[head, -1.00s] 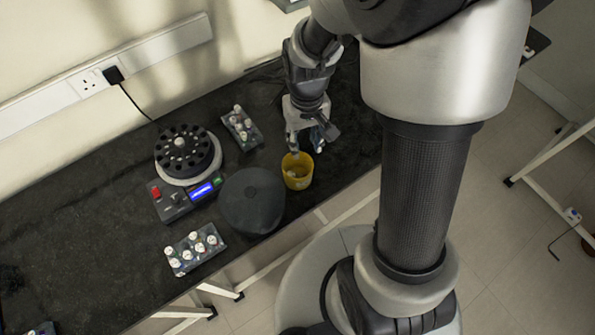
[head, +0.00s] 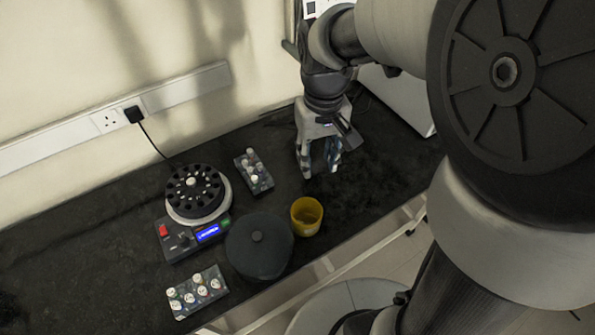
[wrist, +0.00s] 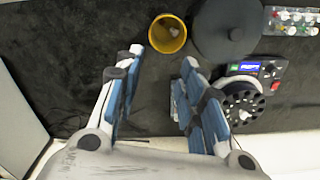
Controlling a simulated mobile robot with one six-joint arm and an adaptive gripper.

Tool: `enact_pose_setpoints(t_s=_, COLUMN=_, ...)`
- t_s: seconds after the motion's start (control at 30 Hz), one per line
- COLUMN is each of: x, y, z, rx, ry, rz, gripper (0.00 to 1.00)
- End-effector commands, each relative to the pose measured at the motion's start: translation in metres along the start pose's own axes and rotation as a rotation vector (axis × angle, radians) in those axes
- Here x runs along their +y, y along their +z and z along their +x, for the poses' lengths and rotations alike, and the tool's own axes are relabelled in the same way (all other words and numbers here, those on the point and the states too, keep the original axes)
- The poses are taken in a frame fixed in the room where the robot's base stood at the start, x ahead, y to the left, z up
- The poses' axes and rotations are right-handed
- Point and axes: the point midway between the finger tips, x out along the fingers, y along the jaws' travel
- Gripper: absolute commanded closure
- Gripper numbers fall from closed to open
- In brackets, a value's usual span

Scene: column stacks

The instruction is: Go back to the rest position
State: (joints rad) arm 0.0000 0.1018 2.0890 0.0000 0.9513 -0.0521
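My gripper (head: 320,172) hangs over the dark bench behind and to the right of the yellow cup in the head view. In the wrist view my gripper (wrist: 157,72) shows its two blue-padded fingers apart with nothing between them. The yellow cup (head: 306,216) stands upright on the bench, apart from my gripper.
A dark lidded round container (head: 259,247) stands left of the cup. A centrifuge-like device (head: 195,193) with a lit display is further left. Vial racks (head: 253,171) (head: 196,291) hold several white-capped vials. A pale box (head: 402,98) stands at the back right. Bench right of the cup is clear.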

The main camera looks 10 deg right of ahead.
Motion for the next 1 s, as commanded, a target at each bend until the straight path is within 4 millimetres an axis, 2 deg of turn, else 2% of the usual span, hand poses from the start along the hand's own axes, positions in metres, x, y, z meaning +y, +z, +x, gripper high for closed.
enact_pose_setpoints(t_s=0.43, x=0.0, y=0.001, z=-0.002, rx=0.002, ry=0.0, rz=0.0, gripper=0.64)
enact_pose_setpoints(t_s=0.57, x=0.0, y=0.01, z=-0.015, rx=0.035, ry=0.002, rz=0.004, gripper=0.64)
enact_pose_setpoints(t_s=0.67, x=-0.001, y=0.029, z=-0.035, rx=0.091, ry=0.005, rz=0.01, gripper=0.64)
enact_pose_setpoints(t_s=0.8, x=-0.003, y=0.069, z=-0.062, rx=0.193, ry=0.009, rz=0.024, gripper=0.64)
enact_pose_setpoints(t_s=1.0, x=-0.005, y=0.12, z=-0.079, rx=0.326, ry=0.012, rz=0.042, gripper=0.64)
